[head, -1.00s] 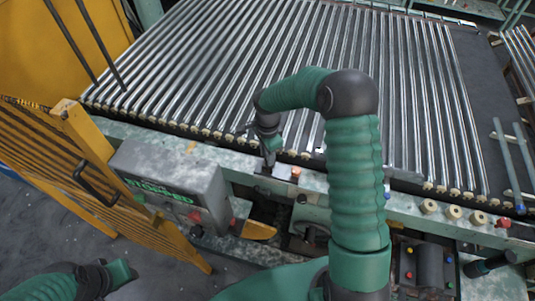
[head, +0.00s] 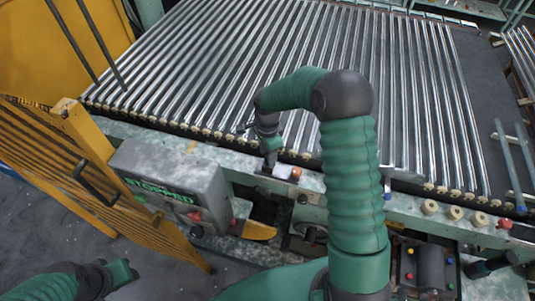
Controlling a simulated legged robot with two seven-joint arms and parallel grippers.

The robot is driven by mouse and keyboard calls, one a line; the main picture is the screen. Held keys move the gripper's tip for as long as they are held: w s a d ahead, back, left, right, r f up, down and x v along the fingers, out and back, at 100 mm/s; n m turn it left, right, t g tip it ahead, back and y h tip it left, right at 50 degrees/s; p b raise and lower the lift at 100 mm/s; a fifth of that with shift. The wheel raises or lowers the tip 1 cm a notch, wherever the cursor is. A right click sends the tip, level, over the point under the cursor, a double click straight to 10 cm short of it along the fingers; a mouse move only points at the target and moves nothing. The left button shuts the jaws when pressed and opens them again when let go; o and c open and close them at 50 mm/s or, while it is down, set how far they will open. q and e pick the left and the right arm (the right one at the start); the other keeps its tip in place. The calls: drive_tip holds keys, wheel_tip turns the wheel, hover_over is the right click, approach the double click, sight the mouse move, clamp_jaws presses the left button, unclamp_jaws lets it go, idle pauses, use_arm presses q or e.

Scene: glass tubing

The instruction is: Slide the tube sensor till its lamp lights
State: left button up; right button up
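My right gripper (head: 268,160) reaches down to the machine's front rail, at a small dark sensor block beside an orange lamp or button (head: 296,174). The block is mostly hidden under the gripper, and its fingers are too small to tell open from shut. I cannot tell whether the orange piece is lit. My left gripper (head: 122,271) is low at the left, away from the machine, its fingers unclear.
Glass tubes (head: 260,75) lie in rows on the bed behind the rail (head: 395,205). A grey control box (head: 175,180) shows green "STOPPED". A yellow slatted gate (head: 90,150) stands at left. A button panel (head: 430,265) is at lower right.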

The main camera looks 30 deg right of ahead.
wheel_tip(320, 180, up, 17)
drive_tip(key=b, duration=0.2)
drive_tip(key=shift+f, duration=0.15)
